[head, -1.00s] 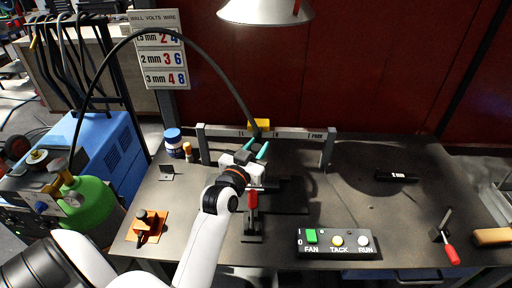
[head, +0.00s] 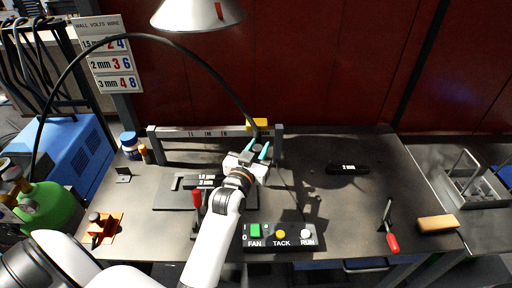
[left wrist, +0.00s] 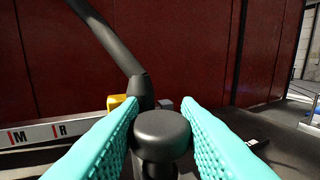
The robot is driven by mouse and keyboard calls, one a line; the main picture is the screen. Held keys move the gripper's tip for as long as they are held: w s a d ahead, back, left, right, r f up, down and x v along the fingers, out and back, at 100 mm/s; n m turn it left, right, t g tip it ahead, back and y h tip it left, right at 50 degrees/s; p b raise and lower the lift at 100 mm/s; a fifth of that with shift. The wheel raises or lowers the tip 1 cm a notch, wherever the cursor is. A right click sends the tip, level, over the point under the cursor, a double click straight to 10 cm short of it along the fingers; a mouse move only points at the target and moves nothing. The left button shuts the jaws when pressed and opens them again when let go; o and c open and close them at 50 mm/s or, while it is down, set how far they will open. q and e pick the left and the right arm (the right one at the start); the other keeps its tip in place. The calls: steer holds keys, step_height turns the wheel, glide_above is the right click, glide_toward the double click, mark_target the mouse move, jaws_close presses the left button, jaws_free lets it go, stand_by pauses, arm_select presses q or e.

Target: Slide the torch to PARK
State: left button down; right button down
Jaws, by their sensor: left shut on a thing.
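My left gripper (head: 261,150), with teal fingers, is shut on the torch at its black round knob (left wrist: 162,135). The torch's dark cable (head: 160,44) arches up to the left. A yellow block (head: 257,124) sits on the pale rail (head: 180,133) behind the gripper, close to the rail's right post. It also shows in the left wrist view (left wrist: 117,102). The marks L, M and R on the rail stand left of the block. The PARK lettering cannot be seen; the block and gripper cover that end. The torch's lower part is hidden. My right gripper is out of view.
A dark fixture plate (head: 172,198) and a red-handled clamp (head: 197,198) lie left of my forearm. The button box (head: 281,237) is at the front edge. A lamp hood (head: 198,14) hangs above. Bench space right of the rail is mostly clear, with a black 2 mm piece (head: 347,169).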

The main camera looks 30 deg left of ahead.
arm_select(q)
steer(key=shift+d+r, duration=0.1)
steer(key=c, duration=1.1)
jaws_free()
steer(key=shift+d, duration=0.1)
steer(key=shift+w+d, duration=0.1)
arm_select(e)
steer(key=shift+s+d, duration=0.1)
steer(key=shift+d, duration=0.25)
